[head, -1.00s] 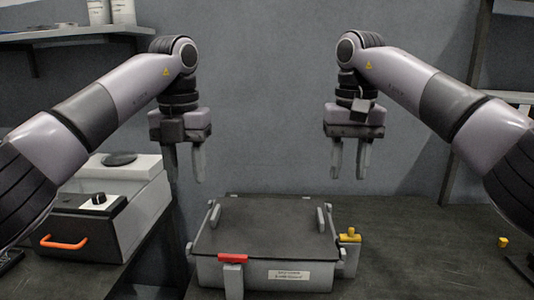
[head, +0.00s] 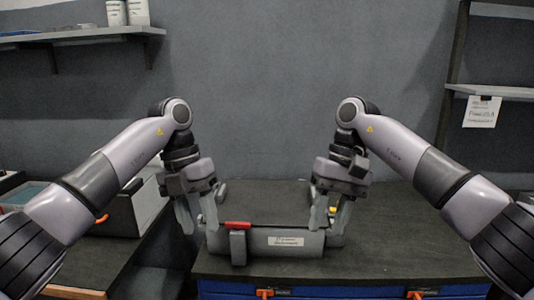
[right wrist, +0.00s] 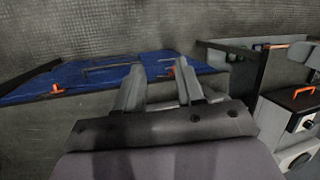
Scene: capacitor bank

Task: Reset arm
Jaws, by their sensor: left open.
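My left gripper (head: 197,216) is open and empty, its fingers pointing down at the left end of a grey case (head: 275,252). My right gripper (head: 329,218) is also open and empty, its fingers in front of the case's right end in the picture. I cannot tell if either gripper touches the case. In the right wrist view the right gripper's two fingers (right wrist: 158,90) stand apart with nothing between them. The case has a red latch (head: 238,225), a white label (head: 286,241) and a yellow part (head: 332,210) partly hidden by my right gripper.
The case stands on a dark workbench (head: 400,240) with blue drawers (head: 340,292) and orange handles below. The bench is clear right of the case. A grey device (head: 125,213) stands at the left behind my left arm. Shelves (head: 85,34) hang on the wall.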

